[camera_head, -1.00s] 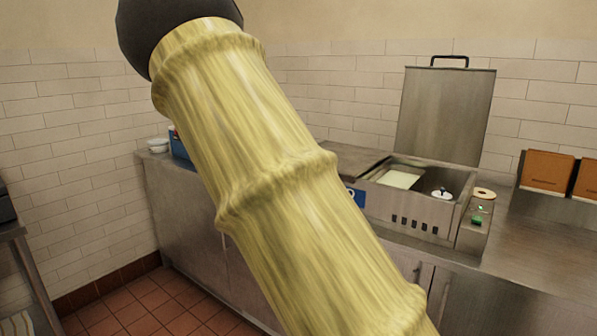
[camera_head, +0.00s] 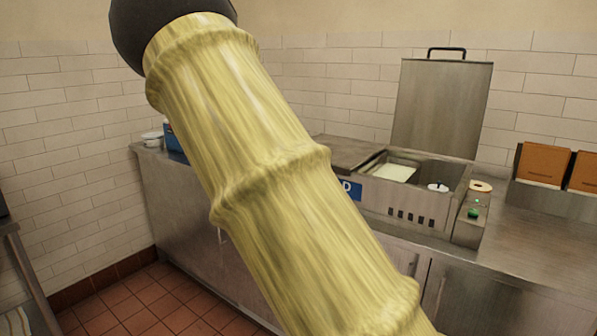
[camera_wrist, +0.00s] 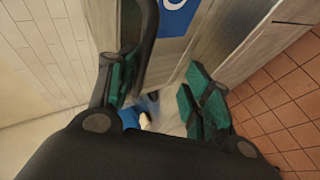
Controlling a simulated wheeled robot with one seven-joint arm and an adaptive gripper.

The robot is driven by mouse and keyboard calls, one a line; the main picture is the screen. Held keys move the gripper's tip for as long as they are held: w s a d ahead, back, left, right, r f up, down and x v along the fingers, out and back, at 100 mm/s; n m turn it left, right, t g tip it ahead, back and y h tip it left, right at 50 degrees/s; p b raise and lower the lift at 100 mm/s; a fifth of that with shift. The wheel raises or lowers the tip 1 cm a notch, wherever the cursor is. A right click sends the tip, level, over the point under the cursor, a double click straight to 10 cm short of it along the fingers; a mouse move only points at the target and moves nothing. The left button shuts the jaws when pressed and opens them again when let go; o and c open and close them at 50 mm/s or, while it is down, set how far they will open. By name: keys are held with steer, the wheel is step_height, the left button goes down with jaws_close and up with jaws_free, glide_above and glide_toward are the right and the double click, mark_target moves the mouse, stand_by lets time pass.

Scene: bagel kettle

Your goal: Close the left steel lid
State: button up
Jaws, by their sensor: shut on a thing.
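The left steel lid (camera_head: 342,149) lies about flat over the left of the steel kettle unit (camera_head: 413,212) in the head view. My yellow-sleeved arm hides much of it, so I cannot tell whether it is fully down. My gripper (camera_wrist: 163,88) shows in the wrist view, with green pads on both fingers. A black curved bar (camera_wrist: 146,42), seemingly the lid's handle, lies against the left finger's pad. My gripper is shut on it, though the exact contact is unclear. In the head view my gripper is hidden behind the arm.
The right steel lid (camera_head: 442,108) stands upright and open, with a black handle on top. The open basin holds a pale block (camera_head: 395,173) and a white-topped item (camera_head: 437,187). Brown boxes (camera_head: 543,166) stand right. A blue sign (camera_head: 349,189) marks the unit's front.

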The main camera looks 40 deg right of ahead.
steer(key=v, duration=0.8)
steer(key=s+a+f+g+y+p, duration=0.1)
steer(key=a+f, duration=0.2)
steer(key=f, duration=0.7)
steer(key=s+a+f+y+p, duration=0.2)
steer(key=f, duration=0.8)
steer(key=s+a+f+m+g+y+p, duration=0.1)
steer(key=s+a+f, duration=0.45)
steer(key=f, duration=0.35)
steer(key=s+a+f+m+g+y+p, duration=0.1)
steer(key=s+a+f, duration=0.4)
steer(key=f, duration=0.4)
steer(key=s+a+f+m+g+y+p, duration=0.1)
steer(key=s+a+f, duration=0.3)
steer(key=s, duration=0.6)
steer(key=s+a+f+m+g+y+p, duration=0.1)
steer(key=s+a+f, duration=0.3)
steer(key=s+a, duration=0.4)
steer(key=s+a+f+m+g+y+p, duration=0.1)
steer(key=s+a+f, duration=0.3)
steer(key=s, duration=1)
steer(key=shift+s+a+f+m+g+y+p, duration=0.2)
steer(key=shift+s+a+m+g+y+p, duration=0.15)
steer(key=shift+a+g+p, duration=0.55)
